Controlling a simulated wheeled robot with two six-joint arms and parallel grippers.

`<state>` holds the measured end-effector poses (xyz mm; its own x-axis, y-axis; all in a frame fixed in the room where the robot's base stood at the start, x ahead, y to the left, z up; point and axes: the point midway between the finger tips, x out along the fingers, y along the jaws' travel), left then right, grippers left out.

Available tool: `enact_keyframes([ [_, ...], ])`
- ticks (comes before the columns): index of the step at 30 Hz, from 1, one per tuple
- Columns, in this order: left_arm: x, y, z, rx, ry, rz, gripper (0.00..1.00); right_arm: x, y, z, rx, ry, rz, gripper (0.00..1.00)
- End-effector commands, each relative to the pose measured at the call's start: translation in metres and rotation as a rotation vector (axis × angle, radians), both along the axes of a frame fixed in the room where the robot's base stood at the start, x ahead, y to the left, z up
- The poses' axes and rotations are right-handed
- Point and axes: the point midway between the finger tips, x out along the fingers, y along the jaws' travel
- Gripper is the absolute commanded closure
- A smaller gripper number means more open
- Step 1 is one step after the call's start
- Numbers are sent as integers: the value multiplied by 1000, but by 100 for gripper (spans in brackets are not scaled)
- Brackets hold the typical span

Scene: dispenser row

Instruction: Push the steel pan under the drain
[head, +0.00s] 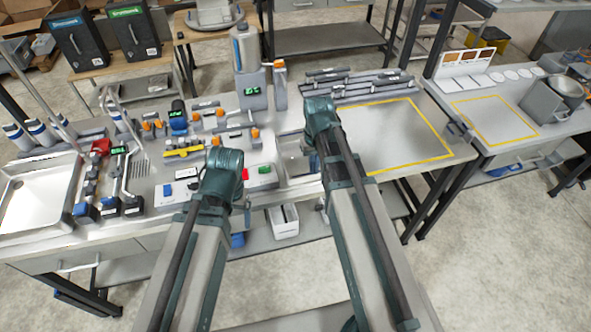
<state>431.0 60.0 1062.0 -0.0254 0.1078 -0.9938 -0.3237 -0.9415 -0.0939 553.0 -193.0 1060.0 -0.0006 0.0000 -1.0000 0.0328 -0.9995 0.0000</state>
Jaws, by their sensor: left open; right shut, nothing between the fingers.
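A wide, shallow steel pan or tray (36,205) lies at the far left of the bench; I cannot tell for sure that it is the task's pan. A steel-lined recess (293,150) in the bench is partly hidden behind my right arm. No drain can be clearly picked out. My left arm reaches up over the bench front, and its end joint hides what is below it. My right arm reaches further back, beside the recess. The fingers of both grippers are hidden, and no hold on anything shows.
A cylindrical tank on a grey dispenser (251,88) stands at the back. Valves and tools crowd the bench left of it. A yellow-outlined area (405,135) at the right is clear. A white bin (284,222) sits underneath.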

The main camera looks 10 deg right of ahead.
Motion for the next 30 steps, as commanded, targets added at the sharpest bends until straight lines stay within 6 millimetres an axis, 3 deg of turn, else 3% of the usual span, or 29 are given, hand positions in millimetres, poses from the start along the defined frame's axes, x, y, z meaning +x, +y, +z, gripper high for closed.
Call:
enact_keyframes([
  [11,0,0,-17,0,0,-3,18,-1,1,-17,0,0,1,100],
  [30,0,0,-104,1,0,-2,18,-1,1,-104,0,0,1,100],
])
